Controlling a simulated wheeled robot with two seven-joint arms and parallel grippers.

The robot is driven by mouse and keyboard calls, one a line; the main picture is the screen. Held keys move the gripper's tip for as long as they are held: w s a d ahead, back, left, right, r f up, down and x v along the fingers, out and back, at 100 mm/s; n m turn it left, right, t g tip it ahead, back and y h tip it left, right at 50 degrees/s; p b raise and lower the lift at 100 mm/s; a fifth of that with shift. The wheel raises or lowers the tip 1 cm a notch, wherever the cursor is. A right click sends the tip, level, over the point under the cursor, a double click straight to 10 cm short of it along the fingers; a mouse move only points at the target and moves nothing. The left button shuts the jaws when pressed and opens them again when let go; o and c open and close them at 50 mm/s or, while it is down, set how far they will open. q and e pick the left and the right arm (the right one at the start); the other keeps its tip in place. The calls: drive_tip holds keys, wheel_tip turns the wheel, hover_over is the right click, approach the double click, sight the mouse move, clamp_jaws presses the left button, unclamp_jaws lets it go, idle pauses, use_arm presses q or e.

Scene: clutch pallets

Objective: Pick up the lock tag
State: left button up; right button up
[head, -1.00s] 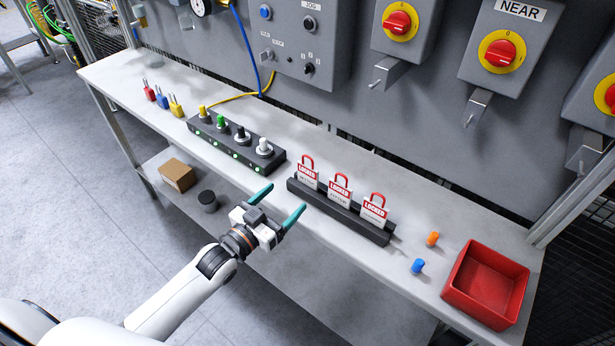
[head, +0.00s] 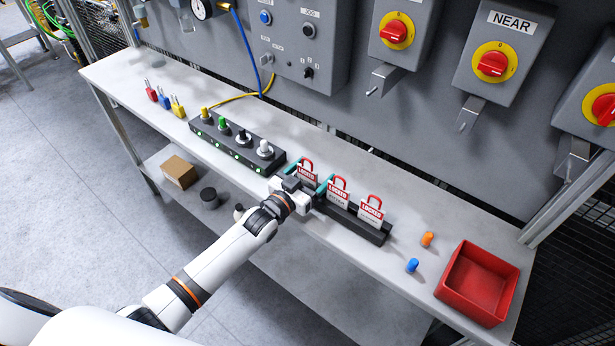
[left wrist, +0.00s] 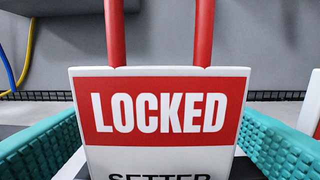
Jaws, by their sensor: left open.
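Three red-and-white lock tags marked LOCKED stand upright in a black rack on the bench: the left tag (head: 307,174), the middle tag (head: 339,192) and the right tag (head: 371,210). The rack (head: 372,232) shows best at its right end. My left gripper (head: 309,184) is open at the left tag, with one teal finger on each side of it. In the left wrist view this tag (left wrist: 160,105) fills the middle, reads LOCKED and SETTER, and stands between the two fingers with small gaps. Its lower part is out of that view. My right gripper is not seen.
A black block with several coloured knobs (head: 236,144) stands left of the rack. Small red, blue and yellow padlocks (head: 163,98) lie farther left. Right of the rack are an orange peg (head: 427,239), a blue peg (head: 412,265) and a red bin (head: 446,292). Grey switch boxes (head: 503,45) hang behind.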

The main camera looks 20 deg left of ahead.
use_arm(q)
drive_tip(key=shift+s, duration=0.1)
drive_tip(key=shift+c, duration=0.8)
drive_tip(key=c, duration=0.9)
drive_tip(key=shift+r, duration=0.1)
wheel_tip(320, 180, up, 10)
drive_tip(key=b, duration=0.1)
